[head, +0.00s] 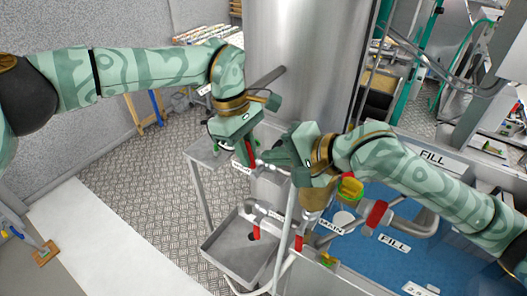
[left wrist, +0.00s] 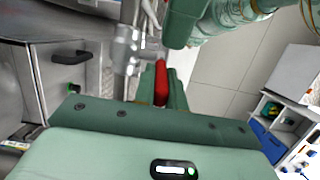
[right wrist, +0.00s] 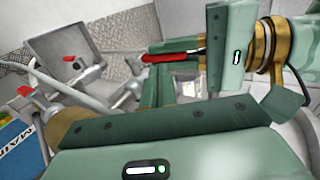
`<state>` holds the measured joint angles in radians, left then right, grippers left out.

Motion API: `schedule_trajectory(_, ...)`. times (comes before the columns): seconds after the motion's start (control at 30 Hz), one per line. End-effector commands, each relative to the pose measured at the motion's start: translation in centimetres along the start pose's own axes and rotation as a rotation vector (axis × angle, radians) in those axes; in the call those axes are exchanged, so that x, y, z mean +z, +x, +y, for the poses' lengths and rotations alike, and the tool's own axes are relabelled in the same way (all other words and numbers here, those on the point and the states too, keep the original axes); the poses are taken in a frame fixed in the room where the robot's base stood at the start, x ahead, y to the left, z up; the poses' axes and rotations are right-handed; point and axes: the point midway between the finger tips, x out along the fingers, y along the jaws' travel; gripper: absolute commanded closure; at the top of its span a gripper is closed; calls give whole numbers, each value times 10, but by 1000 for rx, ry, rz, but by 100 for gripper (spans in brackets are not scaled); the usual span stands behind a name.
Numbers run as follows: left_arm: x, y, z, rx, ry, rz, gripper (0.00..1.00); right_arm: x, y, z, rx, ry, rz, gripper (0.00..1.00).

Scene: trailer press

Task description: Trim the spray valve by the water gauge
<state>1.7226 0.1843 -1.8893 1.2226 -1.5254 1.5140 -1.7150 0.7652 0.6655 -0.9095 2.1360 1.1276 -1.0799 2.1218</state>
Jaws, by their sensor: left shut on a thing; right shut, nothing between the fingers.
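My left gripper (head: 247,148) is shut on a red valve handle (head: 251,154) on the pipework beside the big steel cylinder. The red handle (left wrist: 161,82) also shows between the left fingers in the left wrist view, and the red handle (right wrist: 165,58) shows at the left fingers in the right wrist view. A small white label (head: 241,167) is just below it, too small to read. My right gripper (head: 278,151) is shut and empty, close beside the left one. I cannot make out a water gauge.
More red handles hang lower, one (head: 254,233) over a grey tray (head: 222,268) and one (head: 299,243) beside a pale hose. The patterned metal floor (head: 140,190) at left is clear.

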Motion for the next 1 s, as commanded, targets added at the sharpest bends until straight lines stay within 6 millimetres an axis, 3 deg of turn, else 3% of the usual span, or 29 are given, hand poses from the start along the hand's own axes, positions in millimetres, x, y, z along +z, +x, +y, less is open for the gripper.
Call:
schedule_trajectory(0.23,1,-6,3,13,0,-1,100,0,24,-8,-1,-1,1,100)
schedule_trajectory(1.0,5,-5,2,8,5,-5,100,0,40,-15,-3,0,-1,100)
